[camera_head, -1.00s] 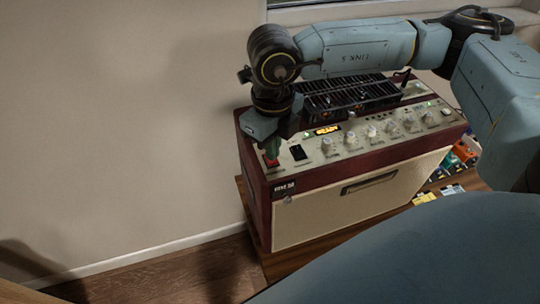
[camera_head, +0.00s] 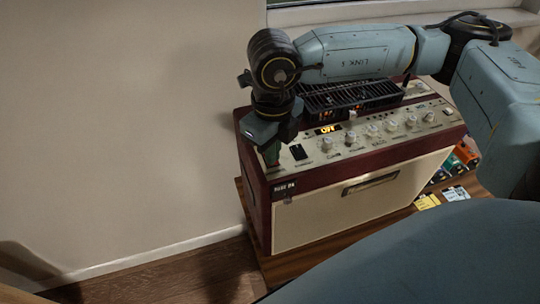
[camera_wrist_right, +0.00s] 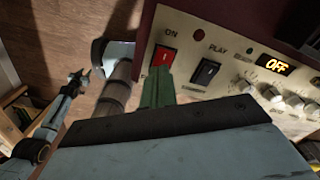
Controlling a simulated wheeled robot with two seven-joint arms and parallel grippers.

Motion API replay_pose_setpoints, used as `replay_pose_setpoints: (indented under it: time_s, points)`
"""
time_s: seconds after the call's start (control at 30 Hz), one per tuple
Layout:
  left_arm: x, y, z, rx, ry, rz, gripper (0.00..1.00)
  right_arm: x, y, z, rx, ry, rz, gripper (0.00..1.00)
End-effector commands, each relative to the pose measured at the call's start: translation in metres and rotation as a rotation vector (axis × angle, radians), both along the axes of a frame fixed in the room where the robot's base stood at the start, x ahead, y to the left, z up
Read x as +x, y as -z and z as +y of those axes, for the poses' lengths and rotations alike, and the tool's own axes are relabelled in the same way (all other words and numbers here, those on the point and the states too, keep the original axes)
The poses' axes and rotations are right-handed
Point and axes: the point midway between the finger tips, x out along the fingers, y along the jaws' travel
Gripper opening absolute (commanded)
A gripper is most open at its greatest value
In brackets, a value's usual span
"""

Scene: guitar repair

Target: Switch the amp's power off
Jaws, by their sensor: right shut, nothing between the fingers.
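The amp (camera_head: 340,200) is a dark red cabinet with a cream front and a cream control panel on top. It stands on a wooden surface against the wall. My right gripper (camera_head: 270,155) is shut, with its green fingertips down at the panel's left end. In the right wrist view, the shut green fingers (camera_wrist_right: 158,85) reach the lower edge of the red power switch (camera_wrist_right: 164,56), marked ON. Touching or just apart, I cannot tell. The amp's display (camera_wrist_right: 274,64) reads OFF in orange. In the head view, the gripper hides the red switch.
A black PLAY/STANDBY switch (camera_wrist_right: 206,74) sits right beside the red one, and a row of pale knobs (camera_head: 370,131) runs rightward. A black grille (camera_head: 350,98) rises behind the panel. Small coloured boxes (camera_head: 452,165) and cards (camera_head: 428,202) lie to the amp's right.

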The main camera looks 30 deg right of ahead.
Motion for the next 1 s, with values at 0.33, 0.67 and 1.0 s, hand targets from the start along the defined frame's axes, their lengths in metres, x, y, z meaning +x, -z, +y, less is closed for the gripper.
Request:
replay_pose_setpoints:
  time_s: [0.33, 0.67, 1.0]
  points:
    - [0.000, -0.011, 0.000, 0.000, 0.000, 0.001, 0.36, 0.000, -0.018, 0.000, 0.001, 0.001, 0.000, 0.00]
    - [-0.001, -0.024, 0.000, 0.000, 0.000, 0.001, 0.36, 0.000, -0.045, 0.000, 0.000, 0.001, 0.001, 0.00]
    - [-0.001, -0.036, 0.000, 0.000, 0.000, 0.001, 0.36, 0.000, -0.068, 0.000, 0.000, 0.000, 0.000, 0.00]
